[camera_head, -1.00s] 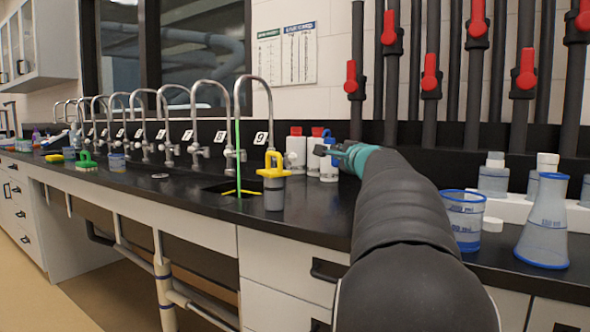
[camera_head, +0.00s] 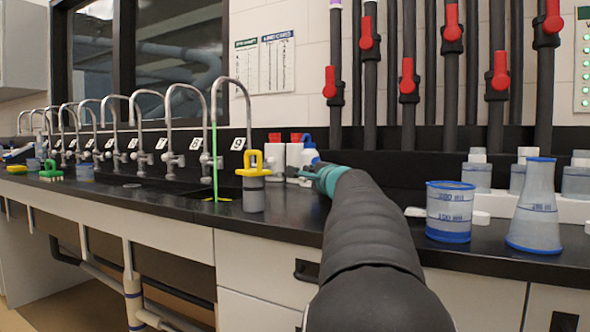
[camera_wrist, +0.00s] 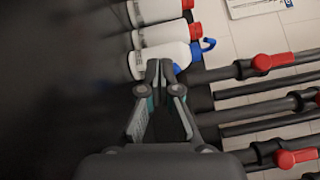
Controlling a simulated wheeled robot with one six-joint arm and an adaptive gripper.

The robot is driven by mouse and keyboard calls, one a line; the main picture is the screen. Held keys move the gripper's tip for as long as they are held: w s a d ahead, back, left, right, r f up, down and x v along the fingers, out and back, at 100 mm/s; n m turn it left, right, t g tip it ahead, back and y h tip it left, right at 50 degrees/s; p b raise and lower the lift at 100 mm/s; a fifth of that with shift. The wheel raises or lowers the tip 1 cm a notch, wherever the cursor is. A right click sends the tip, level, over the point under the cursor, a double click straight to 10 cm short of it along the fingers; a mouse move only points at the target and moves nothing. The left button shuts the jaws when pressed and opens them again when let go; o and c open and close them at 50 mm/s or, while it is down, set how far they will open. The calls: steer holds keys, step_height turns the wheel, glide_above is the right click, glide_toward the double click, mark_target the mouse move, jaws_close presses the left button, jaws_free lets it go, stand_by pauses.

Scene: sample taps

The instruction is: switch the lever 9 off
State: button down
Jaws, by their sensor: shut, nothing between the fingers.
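The tap marked by label 9 (camera_head: 238,143) has a tall curved spout (camera_head: 233,80) above the sink at centre left. A thin green vertical line (camera_head: 215,165) runs below the spout's open end. Its lever is hidden or too small to make out behind the yellow-topped container (camera_head: 253,195). My gripper (camera_head: 300,172) is right of that container, low over the counter and near the bottles. In the wrist view my gripper (camera_wrist: 160,72) is shut and empty. Its tips are close to a white bottle (camera_wrist: 155,60) with a blue cap; contact cannot be told.
White bottles with red caps (camera_head: 275,138) stand against the backsplash. A blue-rimmed beaker (camera_head: 449,210) and a flask (camera_head: 535,205) stand on the right of the counter (camera_head: 290,215). Black pipes with red handles (camera_head: 408,80) rise behind. More taps line up left.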

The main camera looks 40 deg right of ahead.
mark_target(269, 161)
steer(key=p+x, duration=0.2)
steer(key=x, duration=0.6)
steer(key=shift+w, duration=0.4)
steer(key=shift+w+a+r+p, duration=0.15)
steer(key=shift+w+a+p, duration=0.1)
steer(key=shift+w+a, duration=0.25)
steer(key=shift+w+a+r+p, duration=0.15)
steer(key=shift+w+a+p, duration=0.05)
steer(key=shift+w+a, duration=0.6)
steer(key=shift+a, duration=0.15)
steer(key=shift+s, duration=0.1)
